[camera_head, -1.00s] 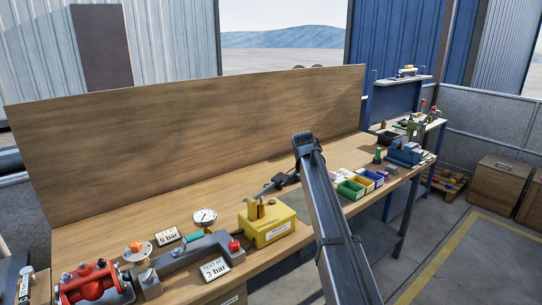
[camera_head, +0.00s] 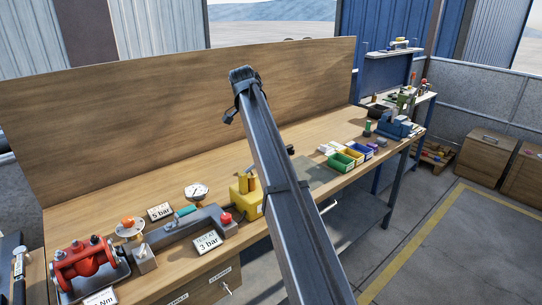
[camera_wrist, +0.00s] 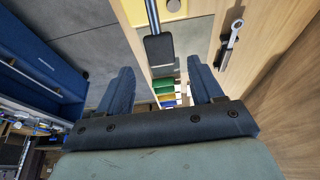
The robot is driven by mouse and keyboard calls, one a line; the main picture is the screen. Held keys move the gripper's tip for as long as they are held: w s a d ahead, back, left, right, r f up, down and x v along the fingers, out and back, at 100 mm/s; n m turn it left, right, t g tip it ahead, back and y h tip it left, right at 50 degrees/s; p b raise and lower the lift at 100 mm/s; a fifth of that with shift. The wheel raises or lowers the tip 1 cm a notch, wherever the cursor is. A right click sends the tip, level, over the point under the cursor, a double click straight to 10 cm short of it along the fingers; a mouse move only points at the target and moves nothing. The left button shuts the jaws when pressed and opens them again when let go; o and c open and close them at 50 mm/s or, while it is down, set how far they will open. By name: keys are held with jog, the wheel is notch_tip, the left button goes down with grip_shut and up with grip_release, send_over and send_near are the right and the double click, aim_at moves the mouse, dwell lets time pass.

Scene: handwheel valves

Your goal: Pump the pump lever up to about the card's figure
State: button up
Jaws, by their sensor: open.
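The yellow pump box (camera_head: 238,205) stands on the bench, partly behind my arm in the head view; its yellow edge shows at the top of the wrist view (camera_wrist: 172,6). The pump lever (camera_wrist: 158,48), a dark rod with a broad black grip, points toward my gripper (camera_wrist: 160,82). The grip appears just beyond and between my open fingers, apart from them. A round white gauge (camera_head: 197,192) stands left of the pump; its needle is too small to read. One card (camera_head: 209,241) reads "TEST AT 3 bar", another (camera_head: 160,212) "5 bar". My gripper is hidden in the head view.
A red valve body (camera_head: 85,265) and an orange-topped fitting (camera_head: 130,228) stand at left. A wrench (camera_wrist: 232,42) lies on the wood at right in the wrist view. Coloured bins (camera_head: 350,157) sit further along the bench. A wooden backboard (camera_head: 150,120) rises behind.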

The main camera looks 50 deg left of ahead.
jog(key=shift+x, duration=2.75)
jog(key=shift+f, duration=0.1)
jog(key=c, duration=0.9)
jog(key=shift+o, duration=0.2)
